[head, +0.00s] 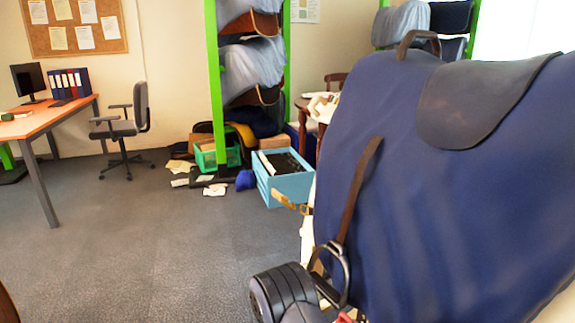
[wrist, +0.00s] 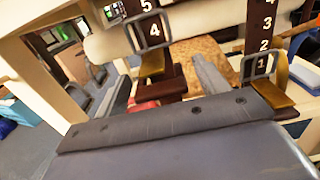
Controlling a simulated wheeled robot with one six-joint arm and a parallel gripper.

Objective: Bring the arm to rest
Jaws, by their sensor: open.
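A large blue saddle (head: 450,200) with a dark flap fills the right of the head view. A brown strap (head: 360,190) hangs down its side to a dark metal loop. In the wrist view, my gripper (wrist: 162,68) shows as two grey fingers spread apart, with nothing held between them. Beyond them, a left buckle (wrist: 150,38) with a brass piece sits on a dark strap by the number 4. A right buckle (wrist: 258,68) sits by the number 1 on another numbered strap. I cannot clearly make out the gripper's fingers in the head view.
A light blue crate (head: 287,187) and a green crate (head: 207,160) stand by the green rack (head: 217,90), with papers scattered near. A desk (head: 45,120) and an office chair (head: 125,125) are at the left. The grey floor (head: 150,240) between is clear.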

